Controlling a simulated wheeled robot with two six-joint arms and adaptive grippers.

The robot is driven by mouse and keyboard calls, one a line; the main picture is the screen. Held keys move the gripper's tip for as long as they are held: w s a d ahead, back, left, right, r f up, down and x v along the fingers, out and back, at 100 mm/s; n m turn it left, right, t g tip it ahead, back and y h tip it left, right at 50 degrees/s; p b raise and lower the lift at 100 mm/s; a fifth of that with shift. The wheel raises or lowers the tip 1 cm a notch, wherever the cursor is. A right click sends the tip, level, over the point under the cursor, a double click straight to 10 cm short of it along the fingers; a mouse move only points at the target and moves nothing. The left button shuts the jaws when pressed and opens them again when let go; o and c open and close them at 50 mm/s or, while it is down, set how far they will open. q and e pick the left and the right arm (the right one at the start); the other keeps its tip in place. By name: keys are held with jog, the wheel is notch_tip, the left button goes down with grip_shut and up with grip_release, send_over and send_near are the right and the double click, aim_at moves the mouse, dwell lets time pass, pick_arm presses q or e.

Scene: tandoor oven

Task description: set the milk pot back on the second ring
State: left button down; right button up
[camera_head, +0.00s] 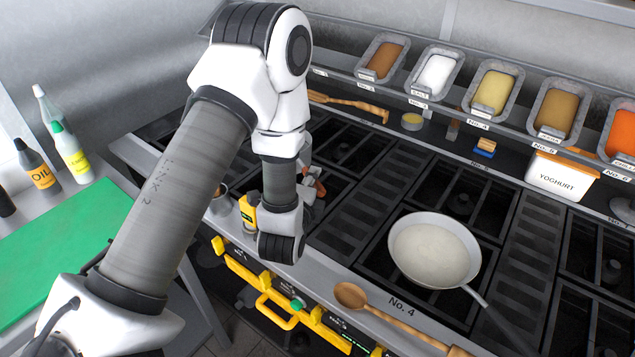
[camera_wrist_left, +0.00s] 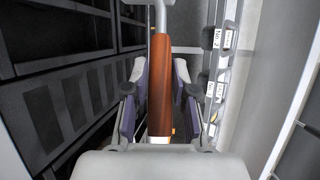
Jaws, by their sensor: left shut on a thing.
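My left gripper (camera_wrist_left: 160,98) is shut on a red-brown handle (camera_wrist_left: 161,62) in the left wrist view, with one finger on each side of it. A grey metal rod runs on from the handle's far end, and what it belongs to is outside that view. In the head view my left gripper (camera_head: 312,187) is mostly hidden behind my arm, over the hob left of the middle. No milk pot body can be made out there, so I cannot tell whether the handle is the milk pot's. My right gripper is not in view.
A pan of white liquid (camera_head: 433,250) sits on the hob by the No. 4 label. A wooden spoon (camera_head: 395,318) lies along the front edge. Spice trays (camera_head: 437,75) line the back shelf. A yoghurt tub (camera_head: 560,177) stands at back right. A green board (camera_head: 62,245) lies left.

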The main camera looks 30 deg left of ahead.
pick_arm(q)
jog(key=shift+w+a+f, duration=0.3)
jog(key=shift+w+f, duration=0.35)
jog(key=shift+w+a+f+b, duration=0.1)
jog(key=shift+f+b, duration=0.2)
jog(key=shift+s+f+b, duration=0.2)
jog(key=shift+f+b, duration=2)
jog(key=shift+f, duration=0.65)
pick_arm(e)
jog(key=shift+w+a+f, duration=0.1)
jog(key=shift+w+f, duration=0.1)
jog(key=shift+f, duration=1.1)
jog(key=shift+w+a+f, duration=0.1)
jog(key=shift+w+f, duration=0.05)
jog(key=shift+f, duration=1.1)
pick_arm(q)
jog(key=shift+s+d+r, duration=0.1)
jog(key=shift+d, duration=0.1)
